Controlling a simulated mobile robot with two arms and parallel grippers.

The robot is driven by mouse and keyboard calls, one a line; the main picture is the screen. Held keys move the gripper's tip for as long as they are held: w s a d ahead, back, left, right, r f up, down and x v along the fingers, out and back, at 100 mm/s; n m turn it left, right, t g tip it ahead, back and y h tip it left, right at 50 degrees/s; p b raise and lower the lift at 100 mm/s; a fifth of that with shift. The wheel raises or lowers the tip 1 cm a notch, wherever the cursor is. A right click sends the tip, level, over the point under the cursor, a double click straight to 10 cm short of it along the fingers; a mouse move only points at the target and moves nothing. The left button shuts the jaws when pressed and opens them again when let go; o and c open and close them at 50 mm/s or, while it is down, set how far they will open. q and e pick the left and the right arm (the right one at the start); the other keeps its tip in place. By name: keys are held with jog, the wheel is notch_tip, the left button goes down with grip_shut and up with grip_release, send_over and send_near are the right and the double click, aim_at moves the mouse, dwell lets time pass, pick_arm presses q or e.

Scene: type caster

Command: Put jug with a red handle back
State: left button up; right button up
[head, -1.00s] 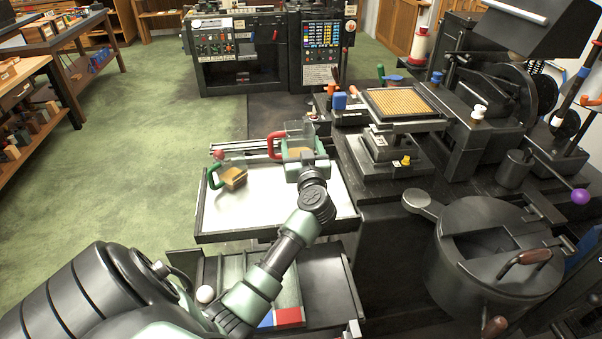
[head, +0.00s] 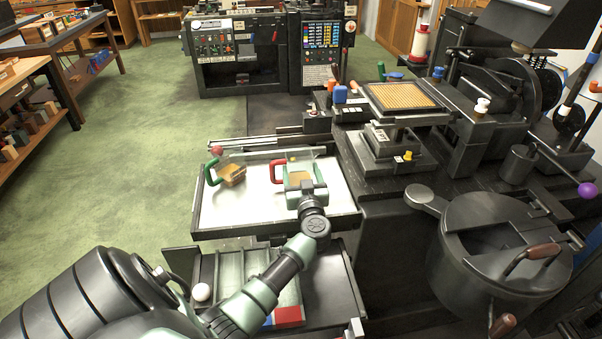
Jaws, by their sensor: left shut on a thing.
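The jug with a red handle (head: 277,172) is over the middle of a white-topped tray (head: 255,213) in the head view. Its red handle points left, and amber contents show through its clear body. My left gripper (head: 302,184) is shut on this jug from the near right side and hides part of it. I cannot tell whether the jug's base touches the tray. A second jug with a green handle (head: 212,171) and amber contents sits tilted in the picture on the tray's left part. My right gripper is not in view.
A clear panel and dark rails (head: 255,143) run behind the tray. A black machine with a tan grid plate (head: 401,96) stands to the right. A round dark pot (head: 500,250) is at the lower right. A compartmented drawer (head: 340,285) lies below the tray. The tray's front is bare.

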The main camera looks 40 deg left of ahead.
pick_arm(q)
jog(key=o, duration=1.7)
jog(key=shift+f, duration=0.15)
jog(key=shift+r, duration=0.25)
jog(key=v, duration=1.2)
jog(key=shift+d, duration=0.1)
